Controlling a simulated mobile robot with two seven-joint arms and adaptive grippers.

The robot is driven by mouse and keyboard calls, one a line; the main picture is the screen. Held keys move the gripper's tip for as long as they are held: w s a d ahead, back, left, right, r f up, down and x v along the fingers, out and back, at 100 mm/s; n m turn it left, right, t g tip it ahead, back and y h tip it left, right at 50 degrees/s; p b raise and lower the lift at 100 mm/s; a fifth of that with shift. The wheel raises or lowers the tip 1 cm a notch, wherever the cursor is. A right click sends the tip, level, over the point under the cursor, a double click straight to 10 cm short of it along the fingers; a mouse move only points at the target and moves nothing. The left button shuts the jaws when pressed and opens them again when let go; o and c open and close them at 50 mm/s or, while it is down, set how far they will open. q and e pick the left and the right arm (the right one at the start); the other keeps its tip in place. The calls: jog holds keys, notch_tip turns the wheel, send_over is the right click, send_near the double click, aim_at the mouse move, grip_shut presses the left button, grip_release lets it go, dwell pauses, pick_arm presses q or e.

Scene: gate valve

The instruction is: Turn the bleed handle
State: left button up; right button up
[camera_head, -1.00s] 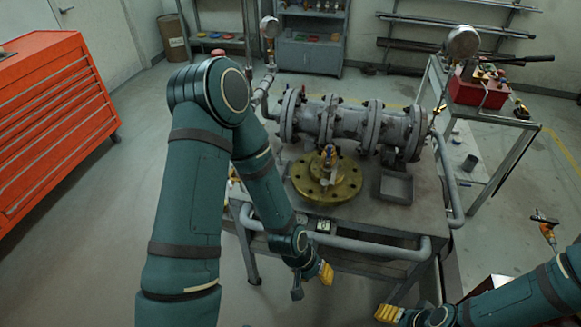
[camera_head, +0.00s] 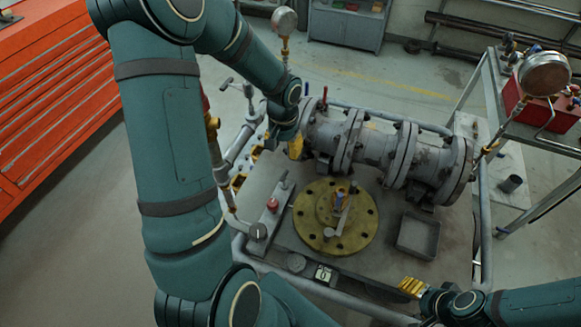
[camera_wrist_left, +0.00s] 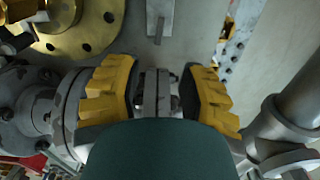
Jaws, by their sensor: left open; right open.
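A small fitting with a grey lever (camera_head: 342,215) stands on the round brass flange (camera_head: 312,237) on the bench; I cannot tell for sure that it is the bleed handle. The brass flange also shows at the upper left of the left wrist view (camera_wrist_left: 105,28). My left gripper (camera_head: 296,146) is at the left end of the grey valve body (camera_head: 375,148), behind the brass flange. In the left wrist view its yellow fingers (camera_wrist_left: 155,95) are apart, with a grey flange edge showing between them; contact is unclear. My right gripper (camera_head: 412,287) is open and empty by the bench's front edge.
A gauge (camera_head: 284,22) rises behind the left pipework. A grey tray (camera_head: 418,236) sits right of the brass flange. A bar with a red knob (camera_head: 272,206) lies left of it. A gauge (camera_head: 544,74) and red box stand on the right cart.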

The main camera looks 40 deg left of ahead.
aim_at(284, 174)
pick_arm(q)
notch_tip(284, 174, down, 14)
jog(key=shift+s+d+r+b, duration=0.1)
jog(key=shift+s+r+b, duration=0.1)
jog(key=shift+b, duration=0.6)
jog(key=shift+c, duration=0.4)
grip_shut()
